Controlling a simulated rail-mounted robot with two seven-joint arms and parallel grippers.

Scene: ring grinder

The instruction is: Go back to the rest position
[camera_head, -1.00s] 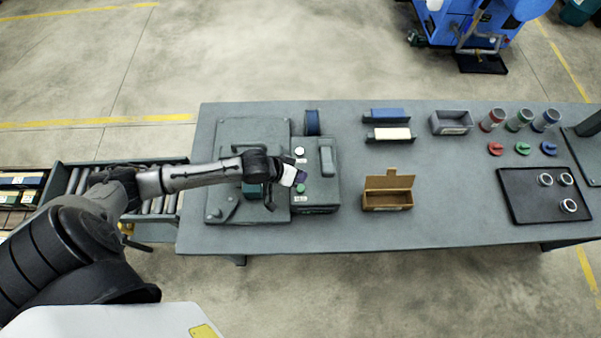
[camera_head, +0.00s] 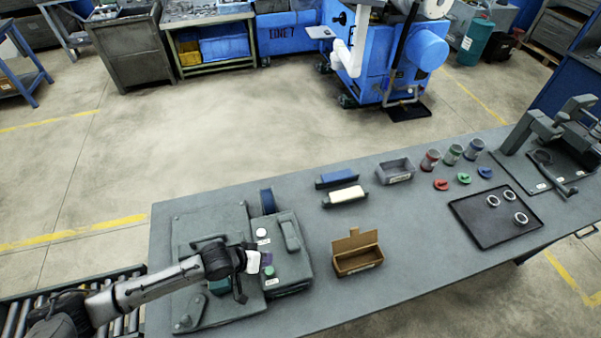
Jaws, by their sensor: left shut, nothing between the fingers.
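My left arm comes in from the lower left, and my left gripper (camera_head: 254,263) is over the grinder station at the left end of the table. It is shut and holds nothing. It is close to the grey control box (camera_head: 290,243), beside its white and green buttons; I cannot tell whether it touches the box. The arm covers part of the grinder's base plate (camera_head: 188,222) and most of a teal part (camera_head: 220,287). My right gripper is outside the view.
The grey table (camera_head: 400,260) holds an open cardboard box (camera_head: 357,252), a blue block (camera_head: 337,177), a white block (camera_head: 345,195), a grey bin (camera_head: 395,171), several cups, coloured clips and a black tray (camera_head: 490,232) with rings. A roller conveyor (camera_head: 75,299) lies at the left.

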